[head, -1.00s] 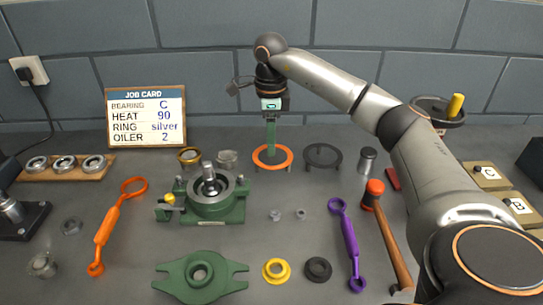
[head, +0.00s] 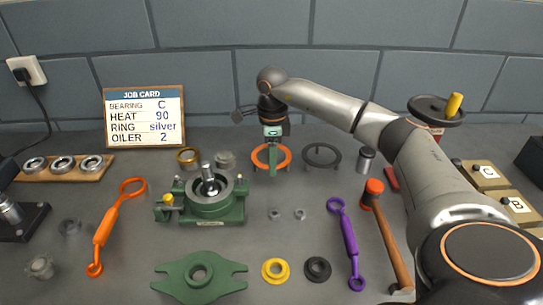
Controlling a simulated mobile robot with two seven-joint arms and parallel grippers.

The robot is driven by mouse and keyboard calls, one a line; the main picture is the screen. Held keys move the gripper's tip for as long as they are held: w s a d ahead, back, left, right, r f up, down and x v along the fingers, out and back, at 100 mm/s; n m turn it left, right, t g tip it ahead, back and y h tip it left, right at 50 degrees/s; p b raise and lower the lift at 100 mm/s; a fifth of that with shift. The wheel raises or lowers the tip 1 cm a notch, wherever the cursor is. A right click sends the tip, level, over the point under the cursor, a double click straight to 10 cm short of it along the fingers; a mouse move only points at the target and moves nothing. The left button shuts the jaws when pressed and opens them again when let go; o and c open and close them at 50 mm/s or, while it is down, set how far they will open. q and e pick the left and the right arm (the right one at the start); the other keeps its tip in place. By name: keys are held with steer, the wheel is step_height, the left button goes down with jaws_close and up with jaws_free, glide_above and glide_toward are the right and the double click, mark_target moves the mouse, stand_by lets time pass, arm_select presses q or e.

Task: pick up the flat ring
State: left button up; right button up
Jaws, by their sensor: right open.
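My right gripper (head: 272,160) points down at the back of the bench, with its green fingers at the orange flat ring (head: 257,158), which stands on short legs. The jaws are open; a finger crosses the ring's opening and its lower end shows below the front rim. I cannot tell whether it touches the ring. A dark ring of the same shape (head: 321,146) stands just to the right, apart from the gripper. Which of the two the task means is not shown. My left gripper is not in view.
A green bearing housing (head: 213,210) stands left of the gripper, with a gold cup (head: 188,155) and a grey cup (head: 225,160) behind it. The job card (head: 145,117) stands at the back left.

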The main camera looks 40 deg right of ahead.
steer(key=shift+f, duration=0.25)
stand_by(0.4)
jaws_close()
stand_by(0.4)
